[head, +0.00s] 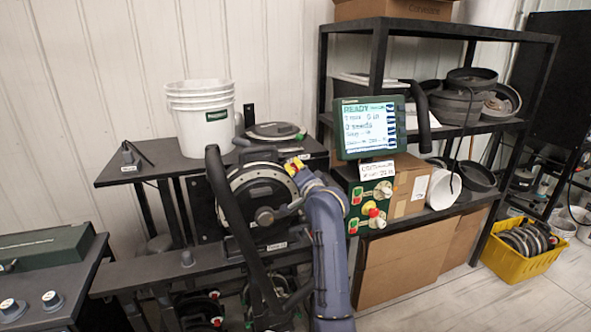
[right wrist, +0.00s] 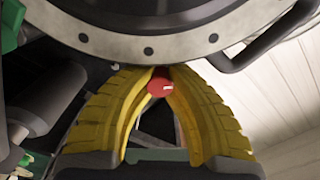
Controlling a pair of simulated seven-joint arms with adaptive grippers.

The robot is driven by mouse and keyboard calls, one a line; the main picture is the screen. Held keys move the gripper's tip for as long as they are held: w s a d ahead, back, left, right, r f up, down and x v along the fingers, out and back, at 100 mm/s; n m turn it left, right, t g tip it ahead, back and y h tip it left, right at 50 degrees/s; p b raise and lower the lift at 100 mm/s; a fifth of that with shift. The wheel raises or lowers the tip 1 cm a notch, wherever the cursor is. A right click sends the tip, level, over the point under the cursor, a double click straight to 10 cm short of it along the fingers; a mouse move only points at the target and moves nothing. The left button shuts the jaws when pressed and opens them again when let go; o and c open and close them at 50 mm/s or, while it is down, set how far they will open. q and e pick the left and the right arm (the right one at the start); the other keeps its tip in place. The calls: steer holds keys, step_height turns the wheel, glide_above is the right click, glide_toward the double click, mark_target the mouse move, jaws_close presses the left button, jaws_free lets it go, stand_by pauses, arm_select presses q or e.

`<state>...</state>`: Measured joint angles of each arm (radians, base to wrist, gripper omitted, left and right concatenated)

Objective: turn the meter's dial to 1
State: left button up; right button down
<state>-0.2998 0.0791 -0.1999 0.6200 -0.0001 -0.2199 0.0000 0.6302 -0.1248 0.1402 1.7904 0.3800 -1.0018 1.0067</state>
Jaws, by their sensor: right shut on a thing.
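The seed meter (head: 258,190) is a large round dark unit with a pale bolted rim, in the middle of the head view. My right gripper (head: 292,168) is at the upper right of this rim, with my grey-blue arm rising from below. In the right wrist view its yellow fingers (right wrist: 158,92) are closed on a small red dial (right wrist: 160,86) with a white mark. The bolted rim (right wrist: 150,48) passes just above the dial there. The fingers partly cover the dial, and I cannot read any number beside it. My left gripper is not in view.
A green-framed display (head: 369,127) reads READY, above a control panel (head: 370,208) with coloured buttons. White buckets (head: 203,120) stand on the black table behind. A black shelf (head: 470,30) and cardboard boxes (head: 400,270) fill the right. A yellow crate (head: 510,262) sits on the floor.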

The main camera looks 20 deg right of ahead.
steer(key=shift+d+r+n, duration=0.1)
steer(key=shift+n, duration=1.1)
steer(key=c, duration=1.5)
jaws_free()
steer(key=shift+o, duration=0.2)
steer(key=shift+s, duration=0.1)
steer(key=s, duration=1.2)
steer(key=shift+d, duration=0.25)
